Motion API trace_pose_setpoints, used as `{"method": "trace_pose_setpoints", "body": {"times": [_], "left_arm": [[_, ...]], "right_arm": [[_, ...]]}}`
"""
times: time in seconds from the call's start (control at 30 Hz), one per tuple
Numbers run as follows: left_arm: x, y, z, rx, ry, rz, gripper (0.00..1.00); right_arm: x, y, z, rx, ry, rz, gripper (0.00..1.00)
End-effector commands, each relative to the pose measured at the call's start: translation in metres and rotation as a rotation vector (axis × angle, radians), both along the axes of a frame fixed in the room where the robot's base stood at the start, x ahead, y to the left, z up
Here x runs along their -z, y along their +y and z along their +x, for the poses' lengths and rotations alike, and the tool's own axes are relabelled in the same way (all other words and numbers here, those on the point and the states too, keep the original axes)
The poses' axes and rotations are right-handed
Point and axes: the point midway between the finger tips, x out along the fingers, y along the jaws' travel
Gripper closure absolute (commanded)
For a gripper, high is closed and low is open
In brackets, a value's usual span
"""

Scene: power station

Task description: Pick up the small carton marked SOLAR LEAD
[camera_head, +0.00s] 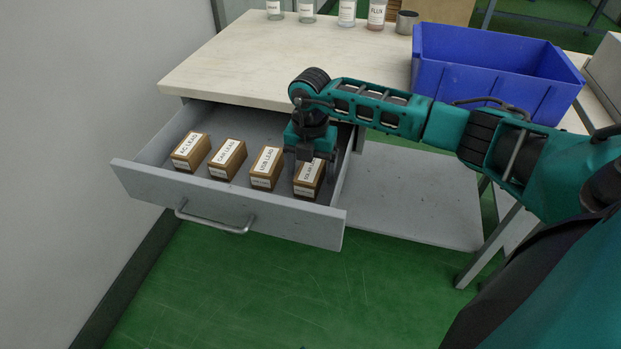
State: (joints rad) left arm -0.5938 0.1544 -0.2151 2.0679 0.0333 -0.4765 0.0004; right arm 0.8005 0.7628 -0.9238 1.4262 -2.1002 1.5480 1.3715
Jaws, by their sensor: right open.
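A small brown carton (307,185) with a white label stands at the right end of a row in the open drawer (280,220). Its label is partly covered by my gripper and I cannot read it fully. The other cartons in the row read AC LEAD (190,152), what looks like CAR LEAD (227,160) and USB LEAD (267,168). My right gripper (309,167) is open and points down at the rightmost carton, its fingers at the carton's far part. I cannot tell whether they touch it. My left gripper is not in view.
The drawer's front panel with its handle (212,222) stands out from under the pale worktop (240,65). A blue bin (490,75) stands on the worktop at right. Several jars and a metal cup (406,22) stand along the back. A wall borders the left.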

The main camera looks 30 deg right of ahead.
Motion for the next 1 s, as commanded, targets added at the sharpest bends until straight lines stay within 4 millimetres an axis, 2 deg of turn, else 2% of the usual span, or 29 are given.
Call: {"method": "trace_pose_setpoints", "body": {"times": [0.07, 0.27, 0.87, 1.0], "left_arm": [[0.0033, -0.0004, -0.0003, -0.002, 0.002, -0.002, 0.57], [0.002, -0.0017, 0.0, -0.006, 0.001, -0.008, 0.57], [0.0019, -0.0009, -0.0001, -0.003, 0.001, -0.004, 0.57], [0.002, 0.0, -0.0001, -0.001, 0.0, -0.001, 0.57]], "right_arm": [[0.0078, -0.0004, 0.0003, 0.001, -0.001, 0.0, 0.17], [0.0073, -0.0003, 0.0005, 0.001, -0.002, 0.001, 0.17], [0.0069, -0.0003, 0.0005, 0.001, -0.002, 0.001, 0.74], [0.0065, -0.0004, 0.0007, 0.001, -0.002, 0.001, 0.76]]}}
